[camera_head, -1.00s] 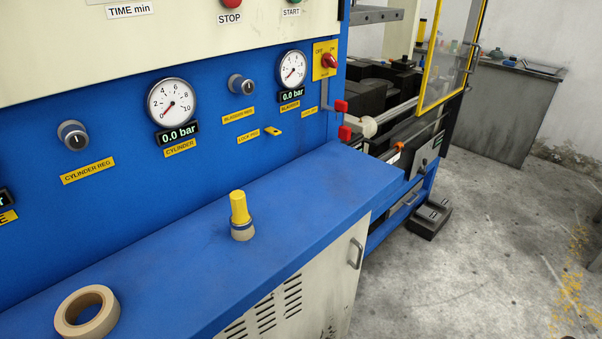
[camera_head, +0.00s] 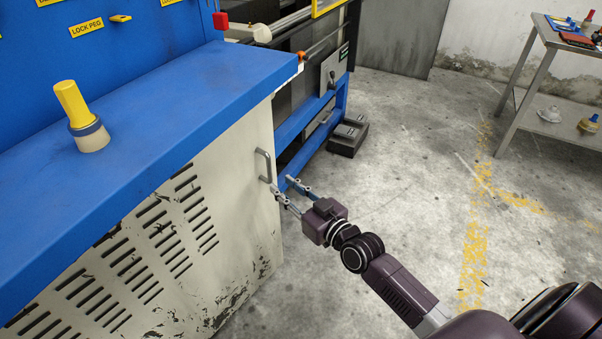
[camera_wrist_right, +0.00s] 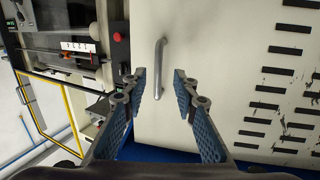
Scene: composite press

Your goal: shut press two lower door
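The lower door (camera_head: 225,165) is an off-white, scuffed panel with rows of dark vent slots, under the blue worktop. It looks about flush with the cabinet front, though I cannot tell whether a small gap remains. Its grey bar handle (camera_head: 263,165) is near the door's right edge. My right gripper (camera_head: 283,188) is open and empty, close to the handle in the head view. In the right wrist view the handle (camera_wrist_right: 158,68) shows between and beyond the open fingertips (camera_wrist_right: 160,76), with no clear contact. My left gripper is not in view.
The blue worktop (camera_head: 165,95) juts over the door and carries a yellow-topped object (camera_head: 80,115). A black pedal unit (camera_head: 347,137) lies on the floor beside the press frame. A metal table (camera_head: 530,60) stands at the far right. The floor between is clear.

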